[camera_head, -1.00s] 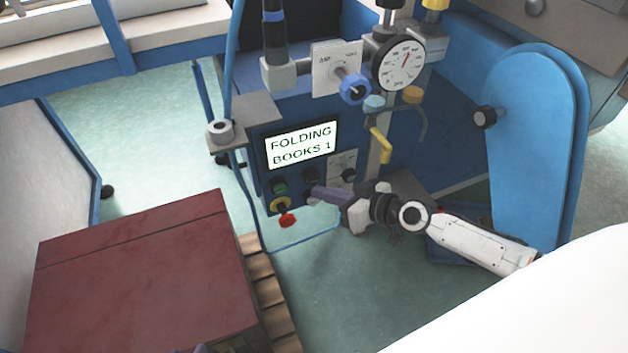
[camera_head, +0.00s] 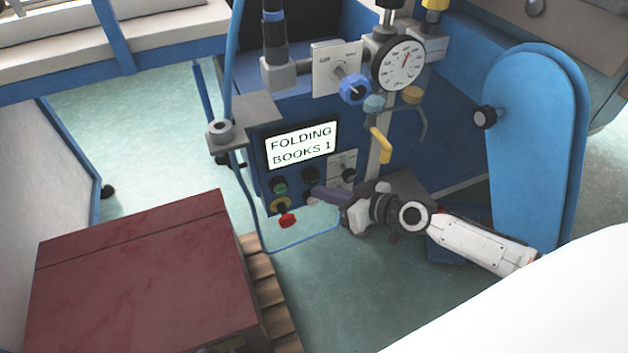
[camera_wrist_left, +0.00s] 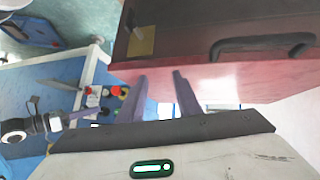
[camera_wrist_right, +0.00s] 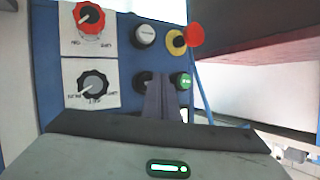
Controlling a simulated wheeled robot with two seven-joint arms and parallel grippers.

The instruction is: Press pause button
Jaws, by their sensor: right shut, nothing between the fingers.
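The control panel (camera_head: 300,180) carries a lit display (camera_head: 302,146) reading "FOLDING BOOKS 1". Below it are a green button (camera_head: 279,187), a black button (camera_head: 310,174) and a red knob on a yellow base (camera_head: 287,220). No label marks a pause button. My right gripper (camera_head: 316,193) is shut and empty, its tips at the panel's lower part. In the right wrist view the fingers cover part of the black button (camera_wrist_right: 142,78), beside the green button (camera_wrist_right: 182,80); contact cannot be told. A white button (camera_wrist_right: 144,35) shows there too. My left gripper (camera_wrist_left: 160,97) is open and empty.
A dark red box (camera_head: 130,270) stands at the left; its black handle (camera_wrist_left: 262,45) shows near my left gripper. A dial gauge (camera_head: 404,62), a blue knob (camera_head: 354,88) and a yellow lever (camera_head: 380,144) sit above the right arm. A blue cover (camera_head: 538,150) stands right.

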